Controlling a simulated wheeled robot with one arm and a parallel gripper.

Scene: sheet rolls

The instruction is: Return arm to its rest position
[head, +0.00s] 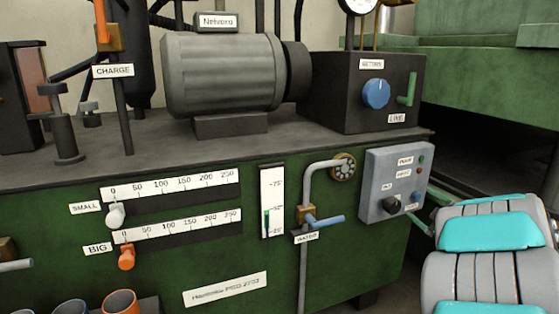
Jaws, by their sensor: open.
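My gripper is not in this head view. Grey and teal links of my own arm fill the lower right corner, in front of the green machine (366,258). The links hide part of what is behind them, and the arm's end does not show. I cannot tell how near the gripper is to the machine.
On the machine's top stand a grey motor (222,75) and a dark box with a blue knob (376,93). A grey control box (392,184), a WATER valve (318,220), and white (115,215) and orange (126,257) sliders project from its front. Cups (120,303) stand lower left.

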